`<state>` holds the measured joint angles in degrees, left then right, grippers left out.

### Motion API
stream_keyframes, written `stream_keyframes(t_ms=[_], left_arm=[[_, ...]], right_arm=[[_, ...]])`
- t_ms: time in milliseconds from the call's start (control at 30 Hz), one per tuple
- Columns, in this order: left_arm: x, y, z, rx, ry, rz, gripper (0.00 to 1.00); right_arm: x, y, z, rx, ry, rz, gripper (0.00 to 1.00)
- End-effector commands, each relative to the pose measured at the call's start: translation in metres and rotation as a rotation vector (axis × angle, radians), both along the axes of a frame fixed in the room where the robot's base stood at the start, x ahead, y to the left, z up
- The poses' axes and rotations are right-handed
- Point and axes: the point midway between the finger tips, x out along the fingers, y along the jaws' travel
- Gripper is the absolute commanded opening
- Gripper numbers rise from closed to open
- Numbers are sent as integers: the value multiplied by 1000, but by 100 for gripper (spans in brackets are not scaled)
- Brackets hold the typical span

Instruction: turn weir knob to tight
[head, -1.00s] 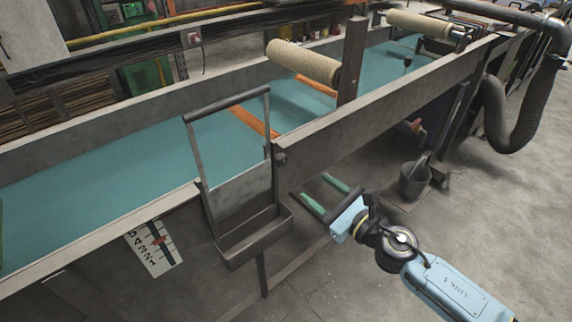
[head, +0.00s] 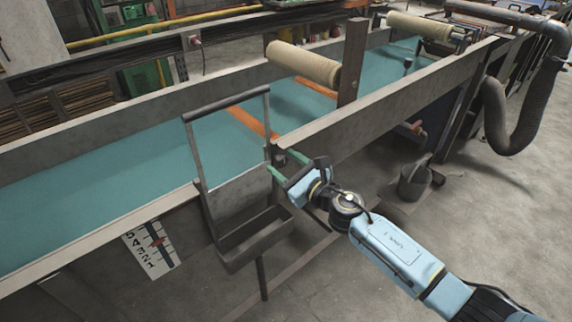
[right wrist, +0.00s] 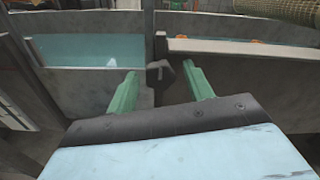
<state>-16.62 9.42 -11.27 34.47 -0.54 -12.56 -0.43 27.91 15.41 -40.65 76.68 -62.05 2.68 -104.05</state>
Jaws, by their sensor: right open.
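The weir knob is a small dark faceted knob (right wrist: 160,74) on the tank's outer wall, by the weir frame's post. In the right wrist view it shows between the two green fingers of my right gripper (right wrist: 160,80). The fingers are open, with a gap on both sides of the knob; I cannot tell how far the tips reach past it. In the head view my right gripper (head: 285,165) is at the wall beside the weir frame (head: 227,101). The knob is mostly hidden there. My left gripper is not in view.
The long tank (head: 365,105) holds teal water. A grey trough (head: 250,240) hangs below the weir frame. A scale plate with a red pointer (head: 152,250) is on the wall at left. A dark bucket (head: 413,184) stands on the floor at right.

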Motion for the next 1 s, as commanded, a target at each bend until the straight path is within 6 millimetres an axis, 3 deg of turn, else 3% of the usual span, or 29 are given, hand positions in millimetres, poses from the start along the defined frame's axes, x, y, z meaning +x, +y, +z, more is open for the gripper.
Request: stream_keyframes(t_ms=[67,400,667,1000], left_arm=[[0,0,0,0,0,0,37],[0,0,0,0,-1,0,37],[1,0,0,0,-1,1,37],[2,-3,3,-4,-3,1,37]], right_arm=[[0,0,0,0,0,0,50],[0,-1,0,-1,-1,0,7],[0,0,0,25,18,0,7],[0,-1,0,191,140,-2,7]])
